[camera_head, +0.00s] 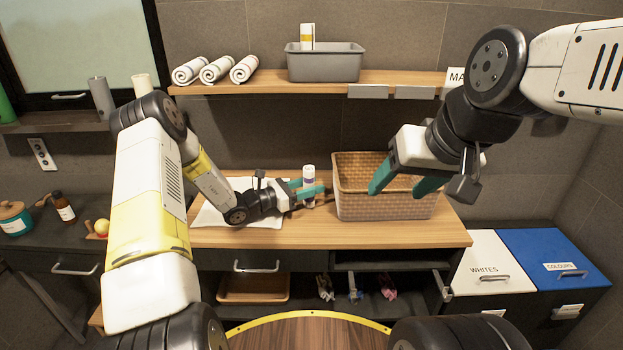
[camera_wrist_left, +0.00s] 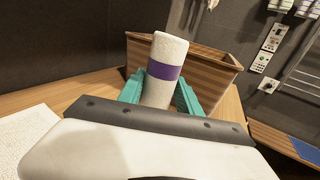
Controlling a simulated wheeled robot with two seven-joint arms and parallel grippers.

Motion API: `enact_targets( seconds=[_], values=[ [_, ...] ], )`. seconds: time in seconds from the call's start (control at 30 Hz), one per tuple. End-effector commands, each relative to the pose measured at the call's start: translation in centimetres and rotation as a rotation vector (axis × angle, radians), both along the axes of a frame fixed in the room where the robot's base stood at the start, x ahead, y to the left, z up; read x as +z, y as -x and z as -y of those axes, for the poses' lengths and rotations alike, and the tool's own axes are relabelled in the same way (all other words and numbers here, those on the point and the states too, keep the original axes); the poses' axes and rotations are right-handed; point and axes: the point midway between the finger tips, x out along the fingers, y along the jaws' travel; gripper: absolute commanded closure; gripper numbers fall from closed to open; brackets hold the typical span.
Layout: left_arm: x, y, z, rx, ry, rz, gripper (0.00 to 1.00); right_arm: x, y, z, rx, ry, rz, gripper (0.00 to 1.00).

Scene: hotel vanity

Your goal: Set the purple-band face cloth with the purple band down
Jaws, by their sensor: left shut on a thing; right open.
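The purple-band face cloth (camera_head: 308,174) is a white upright roll with a purple band. My left gripper (camera_head: 308,191) is shut on it low over the counter, just left of the wicker basket (camera_head: 385,207). In the left wrist view the cloth (camera_wrist_left: 166,52) stands between the teal fingers (camera_wrist_left: 160,95), leaning slightly, with the basket (camera_wrist_left: 208,60) behind it. Its lower end is hidden, so I cannot tell whether it touches the counter. My right gripper (camera_head: 405,186) is open and empty, in front of the basket's right part in the head view.
A white mat (camera_head: 215,217) lies on the wooden counter (camera_head: 330,235) under my left wrist. Above, a shelf (camera_head: 270,80) holds several rolled towels (camera_head: 215,69) and a grey bin (camera_head: 326,64) with a yellow-band roll (camera_head: 307,34). WHITES (camera_head: 490,262) and COLOURS (camera_head: 555,257) hampers stand at right.

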Motion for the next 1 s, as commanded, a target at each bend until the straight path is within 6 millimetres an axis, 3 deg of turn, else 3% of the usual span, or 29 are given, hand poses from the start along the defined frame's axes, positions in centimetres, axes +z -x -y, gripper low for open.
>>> enact_targets(
  seconds=[0.2, 0.23, 0.33, 0.7, 1.0],
  values=[
    [-0.3, 0.0, 0.0, 0.001, 0.000, -0.001, 0.98, 0.0, 0.0, 0.0, 0.000, 0.000, 0.000, 0.37],
    [-0.3, 0.0, 0.0, 0.001, 0.000, 0.000, 0.55, 0.0, 0.0, 0.0, 0.000, 0.000, 0.000, 0.37],
    [-0.3, 0.0, 0.0, 0.001, -0.001, 0.000, 0.37, 0.0, 0.0, 0.0, 0.000, 0.000, 0.000, 0.37],
    [0.1, 0.0, 0.0, 0.000, 0.000, 0.001, 0.37, 0.0, 0.0, 0.0, 0.000, 0.000, 0.000, 0.37],
    [0.0, 2.4, -4.9, 0.005, -0.002, -0.002, 0.37, 0.0, 0.0, 0.0, 0.000, 0.000, 0.000, 0.37]
  ],
)
